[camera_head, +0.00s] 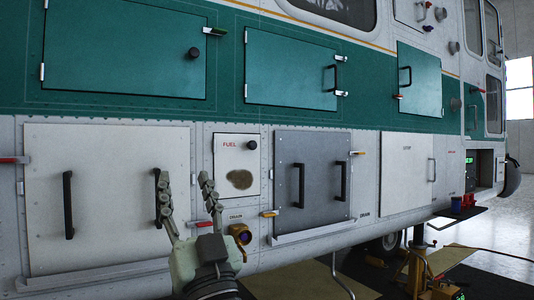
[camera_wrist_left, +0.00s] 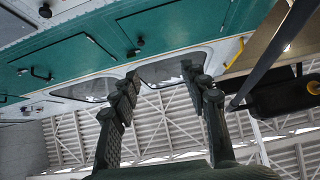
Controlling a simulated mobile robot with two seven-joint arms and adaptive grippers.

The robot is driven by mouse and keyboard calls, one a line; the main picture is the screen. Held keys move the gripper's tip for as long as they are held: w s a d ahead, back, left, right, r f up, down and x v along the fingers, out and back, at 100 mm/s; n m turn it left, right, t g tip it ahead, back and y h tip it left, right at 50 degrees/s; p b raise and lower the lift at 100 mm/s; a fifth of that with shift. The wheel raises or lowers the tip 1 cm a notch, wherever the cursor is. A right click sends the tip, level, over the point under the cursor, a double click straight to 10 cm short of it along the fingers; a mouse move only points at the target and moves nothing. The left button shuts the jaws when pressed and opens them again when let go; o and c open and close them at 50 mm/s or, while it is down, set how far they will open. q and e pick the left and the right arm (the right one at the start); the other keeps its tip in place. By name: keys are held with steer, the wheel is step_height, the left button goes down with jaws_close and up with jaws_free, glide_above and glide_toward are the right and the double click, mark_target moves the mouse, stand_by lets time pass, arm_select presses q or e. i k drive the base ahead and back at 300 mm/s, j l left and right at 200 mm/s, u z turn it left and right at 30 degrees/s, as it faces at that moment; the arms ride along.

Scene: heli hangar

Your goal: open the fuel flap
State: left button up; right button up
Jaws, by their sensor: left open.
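The fuel flap (camera_head: 228,160) is a small white panel marked FUEL in the helicopter's side, in the head view. It looks closed, flat against the side. A black round knob (camera_head: 252,145) sits at its upper right, and a brown stain marks its lower middle. My left gripper (camera_head: 182,180) points up in front of the side, lower left of the knob. Its two fingers are spread with nothing between them. Its right finger overlaps the flap's left edge. The left wrist view shows the same open fingers (camera_wrist_left: 160,80) against the hull and roof. My right gripper is not in view.
A white panel with black handles (camera_head: 110,200) lies left of the flap, and a grey door (camera_head: 312,175) lies right. A yellow-ringed drain fitting (camera_head: 241,234) is below the flap. Red-tipped latches stick out nearby. A stand with a dark shelf (camera_head: 455,217) is at right.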

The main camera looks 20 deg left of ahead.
mark_target(236, 157)
steer(key=i, duration=1.2)
